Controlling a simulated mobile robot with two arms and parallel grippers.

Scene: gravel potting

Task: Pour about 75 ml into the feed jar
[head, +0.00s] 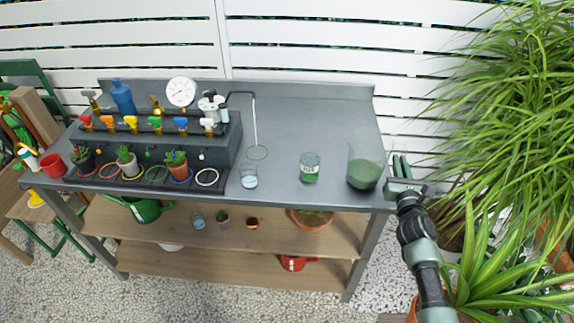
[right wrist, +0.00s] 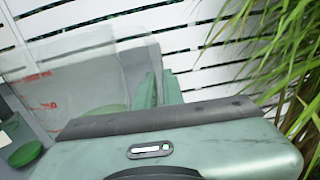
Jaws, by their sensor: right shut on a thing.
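A large clear jug (head: 364,168) with dark green liquid in its lower part stands upright at the right end of the grey bench. Its wall with red markings fills the left of the right wrist view (right wrist: 70,85). My right gripper (head: 399,172) is at the jug's right side, shut on it; the exact contact is partly hidden. A small clear jar (head: 310,170) with a pale label and green contents, which looks like the feed jar, stands left of the jug, apart from it. My left gripper is not in view.
A dark tap rack (head: 150,148) with several potted plants fills the bench's left. Behind the jar the bench (head: 310,115) is clear. Long leaves (head: 510,100) crowd the right.

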